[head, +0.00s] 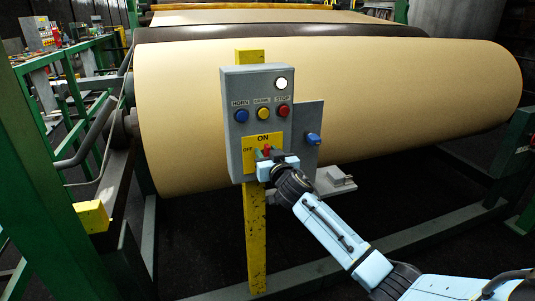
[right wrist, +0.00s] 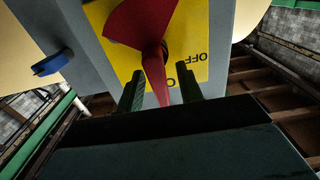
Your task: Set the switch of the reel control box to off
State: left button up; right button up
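The reel control box (head: 233,100) is a grey box on a yellow post. Its lower front has a yellow plate (head: 249,142) marked ON at the top and OFF at the left. The red switch (head: 266,149) sits on this plate, partly hidden by my right gripper (head: 268,160). In the right wrist view the plate appears upside down, and the red switch (right wrist: 157,70) points down across the ON lettering. My right gripper (right wrist: 160,92) is open, one finger on each side of the switch's narrow end, with gaps visible. My left gripper is not in view.
Blue, yellow and red buttons (head: 264,113) and a white lamp (head: 281,84) sit above the switch. A side plate with a blue knob (head: 313,139) is at the right. A large paper roll (head: 400,90) is behind. Green frames (head: 40,150) stand left.

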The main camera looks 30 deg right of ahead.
jog(key=shift+c, duration=0.3)
grip_shut()
jog(key=shift+a+n, duration=0.1)
jog(key=shift+n, duration=0.3)
jog(key=n, duration=0.2)
jog(key=shift+a+n+p, duration=0.25)
jog(key=shift+n+p, duration=0.05)
jog(key=n, duration=0.5)
jog(key=a+f+n, duration=0.1)
jog(key=n, duration=0.3)
jog(key=f+n+p, duration=0.1)
jog(key=n, duration=0.4)
jog(key=shift+w+a+f+n, duration=0.15)
jog(key=shift+w+a+n, duration=0.1)
jog(key=shift+a+n, duration=0.1)
